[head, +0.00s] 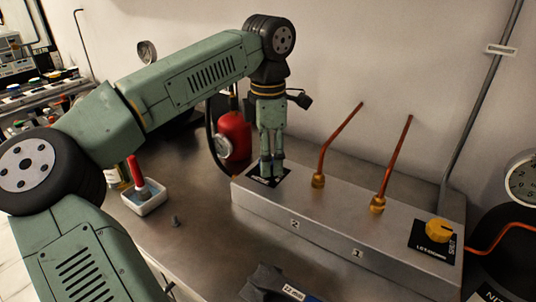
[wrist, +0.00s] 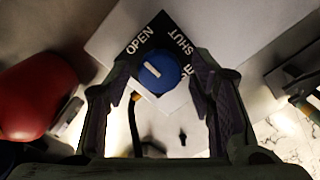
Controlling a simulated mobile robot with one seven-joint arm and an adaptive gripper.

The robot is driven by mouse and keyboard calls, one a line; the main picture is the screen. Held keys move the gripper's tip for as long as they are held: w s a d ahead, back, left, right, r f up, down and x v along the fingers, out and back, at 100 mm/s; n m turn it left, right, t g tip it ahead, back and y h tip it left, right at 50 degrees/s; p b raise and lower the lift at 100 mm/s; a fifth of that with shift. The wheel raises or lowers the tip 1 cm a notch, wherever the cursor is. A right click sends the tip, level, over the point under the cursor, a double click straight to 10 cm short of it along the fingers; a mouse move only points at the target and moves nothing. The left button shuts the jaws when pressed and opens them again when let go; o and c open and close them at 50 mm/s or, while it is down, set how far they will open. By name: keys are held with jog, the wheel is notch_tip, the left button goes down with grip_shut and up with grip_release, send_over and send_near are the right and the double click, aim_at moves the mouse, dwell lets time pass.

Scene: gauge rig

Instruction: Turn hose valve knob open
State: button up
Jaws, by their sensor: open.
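The hose valve knob (wrist: 160,72) is blue and round with a short white line. It sits on a black plate (wrist: 160,33) marked OPEN and SHUT, with a third word partly hidden. In the wrist view the line slants, its upper end towards the upper left, on the OPEN side. My gripper (wrist: 164,84) is open, with one finger on each side of the knob and gaps showing. In the head view my gripper (head: 271,171) points down at the left end of the grey metal box (head: 330,217). There the fingers hide the knob; their height around it is unclear.
Two copper pipes (head: 338,143) (head: 394,160) rise from the box. A yellow knob (head: 439,230) is at its right end. A red cylinder (head: 234,135) stands close behind my gripper. A white tray (head: 144,199) is on the bench, left of the box.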

jog(key=shift+r, duration=0.1)
notch_tip(320, 180, up, 12)
dwell(0.6)
